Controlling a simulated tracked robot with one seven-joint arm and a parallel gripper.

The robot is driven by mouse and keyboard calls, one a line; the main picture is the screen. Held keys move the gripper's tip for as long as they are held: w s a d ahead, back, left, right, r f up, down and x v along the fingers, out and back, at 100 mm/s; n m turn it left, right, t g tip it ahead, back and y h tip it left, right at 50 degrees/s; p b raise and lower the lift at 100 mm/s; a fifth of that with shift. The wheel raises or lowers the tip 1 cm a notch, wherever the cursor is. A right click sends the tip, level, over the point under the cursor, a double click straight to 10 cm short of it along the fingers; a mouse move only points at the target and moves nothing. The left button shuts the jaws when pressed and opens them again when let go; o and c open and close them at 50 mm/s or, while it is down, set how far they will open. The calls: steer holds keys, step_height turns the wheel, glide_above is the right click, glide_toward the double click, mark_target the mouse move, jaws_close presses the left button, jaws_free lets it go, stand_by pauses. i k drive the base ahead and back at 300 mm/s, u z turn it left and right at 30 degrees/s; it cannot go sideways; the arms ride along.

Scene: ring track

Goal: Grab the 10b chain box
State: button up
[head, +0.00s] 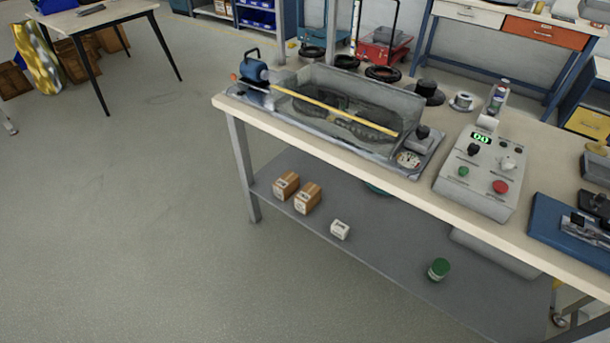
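Two small brown boxes stand side by side on the workbench's grey lower shelf, near its left end. The left brown box (286,185) and the right brown box (307,198) both carry pale labels. A smaller white box (340,230) with dark print sits to their right on the same shelf. The print is too small to read, so I cannot tell which one is the 10b chain box. My gripper is not in view.
The workbench top (230,103) overhangs the lower shelf (385,255). On top are a machine with a clear trough (345,105) and a grey control box (485,170). A green-lidded jar (438,269) stands on the shelf. The floor (130,220) at left is clear.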

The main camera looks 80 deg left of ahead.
mark_target(288, 184)
steer(key=k, duration=1.8)
steer(key=u, duration=1.65)
steer(key=i, duration=1.7)
steer(key=u, duration=0.1)
